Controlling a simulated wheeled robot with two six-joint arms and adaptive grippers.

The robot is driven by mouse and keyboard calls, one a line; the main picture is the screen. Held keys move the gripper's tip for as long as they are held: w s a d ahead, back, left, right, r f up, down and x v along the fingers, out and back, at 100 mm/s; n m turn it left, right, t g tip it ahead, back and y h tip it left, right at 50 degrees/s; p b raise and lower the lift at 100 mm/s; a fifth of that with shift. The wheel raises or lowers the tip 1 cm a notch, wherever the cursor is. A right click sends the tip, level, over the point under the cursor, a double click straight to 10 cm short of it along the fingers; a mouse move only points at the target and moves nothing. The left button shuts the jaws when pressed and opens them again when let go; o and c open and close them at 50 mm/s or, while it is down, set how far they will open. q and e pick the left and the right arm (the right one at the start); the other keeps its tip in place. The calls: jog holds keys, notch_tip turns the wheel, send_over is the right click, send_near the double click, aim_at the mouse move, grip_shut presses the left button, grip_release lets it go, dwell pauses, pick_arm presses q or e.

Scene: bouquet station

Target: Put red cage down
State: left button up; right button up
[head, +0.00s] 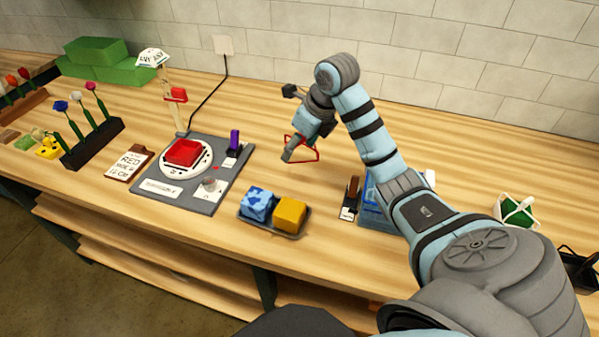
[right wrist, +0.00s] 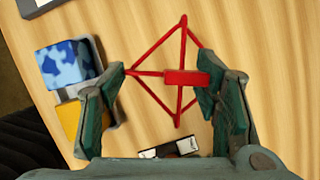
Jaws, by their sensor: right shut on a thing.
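The red cage (head: 305,150) is a thin red wire frame in a pointed shape. It also shows in the right wrist view (right wrist: 180,112), with a small solid red block on it between my fingers. My right gripper (head: 296,148) is shut on the cage, its fingers on either side of the frame in the right wrist view (right wrist: 166,82). The cage is over the bare wood of the worktop (head: 270,115); whether it touches the wood is hard to tell. My left gripper is in neither view.
A dark tray (head: 287,233) with a blue patterned block (head: 257,204) and a yellow block (head: 290,214) stands nearer the front edge. A grey station (head: 172,204) with a red pad (head: 184,152) is to the left. A blue bin (head: 371,208) sits under my right arm. Bare wood surrounds the gripper.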

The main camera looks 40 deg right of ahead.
notch_tip(320, 180, down, 8)
jog(key=shift+r+p, duration=0.2)
jog(key=shift+p, duration=0.1)
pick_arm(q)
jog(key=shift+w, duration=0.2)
pick_arm(e)
jog(key=shift+f, duration=0.15)
jog(key=shift+f, duration=0.15)
jog(key=o, duration=0.9)
jog(key=shift+r, duration=0.35)
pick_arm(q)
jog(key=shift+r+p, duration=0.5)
pick_arm(e)
jog(key=v, duration=1.1)
jog(key=shift+s+r, duration=0.25)
jog(key=shift+r, duration=0.1)
